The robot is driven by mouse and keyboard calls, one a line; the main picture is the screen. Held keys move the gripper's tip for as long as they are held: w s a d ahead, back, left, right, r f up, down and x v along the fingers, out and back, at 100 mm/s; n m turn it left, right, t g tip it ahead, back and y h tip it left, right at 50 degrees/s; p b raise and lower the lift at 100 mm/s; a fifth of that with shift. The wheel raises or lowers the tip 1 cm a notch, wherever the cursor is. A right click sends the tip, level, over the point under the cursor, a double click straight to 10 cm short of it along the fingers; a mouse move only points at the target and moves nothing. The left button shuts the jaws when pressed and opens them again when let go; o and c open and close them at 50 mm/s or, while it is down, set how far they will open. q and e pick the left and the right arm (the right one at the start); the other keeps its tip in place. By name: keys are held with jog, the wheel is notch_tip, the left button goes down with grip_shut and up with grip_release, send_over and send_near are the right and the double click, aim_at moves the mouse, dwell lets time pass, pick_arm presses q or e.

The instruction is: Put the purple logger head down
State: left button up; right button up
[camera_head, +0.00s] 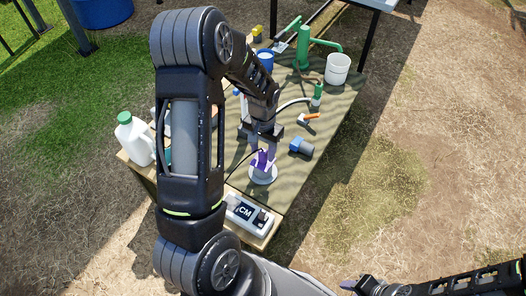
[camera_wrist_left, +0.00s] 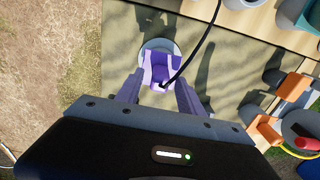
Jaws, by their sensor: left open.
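The purple logger head (camera_head: 262,161) sits on a round pale base (camera_head: 263,177) near the front of the table. In the left wrist view the purple logger head (camera_wrist_left: 160,70) lies between my fingers, with a black cable running up from it. The round pale base (camera_wrist_left: 160,46) shows behind it. My left gripper (camera_head: 262,150) points down at the head and is open, one finger on each side; I cannot tell whether either finger touches it. My right gripper (camera_head: 354,285) is at the bottom edge, far from the table, and its jaws are unclear.
A blue cylinder (camera_head: 302,146) lies just right of the head. A device marked CM (camera_head: 243,210) is in front. A white jug (camera_head: 134,139) stands left; a green pump (camera_head: 304,47) and white bucket (camera_head: 338,69) stand at the back.

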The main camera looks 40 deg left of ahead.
pick_arm(q)
notch_tip(320, 180, up, 11)
jog(key=p, duration=0.2)
jog(key=shift+f, duration=0.15)
dwell(0.6)
jog(key=s+d+f+h, duration=0.1)
jog(key=s+d+f, duration=0.1)
jog(key=d+f, duration=0.65)
jog(key=s+d+f+h, duration=0.2)
jog(key=s+d+f, duration=0.1)
jog(key=d+f, duration=0.5)
jog(key=s+d+f, duration=0.2)
jog(key=s+d, duration=0.3)
jog(key=d, duration=0.1)
jog(key=s+d+f+h, duration=0.1)
jog(key=s+d+f, duration=0.1)
jog(key=s+d, duration=0.3)
jog(key=shift+s+d+f+n+t, duration=0.3)
jog(key=shift+s+d+t, duration=0.1)
jog(key=shift+d, duration=0.5)
jog(key=shift+r, duration=0.1)
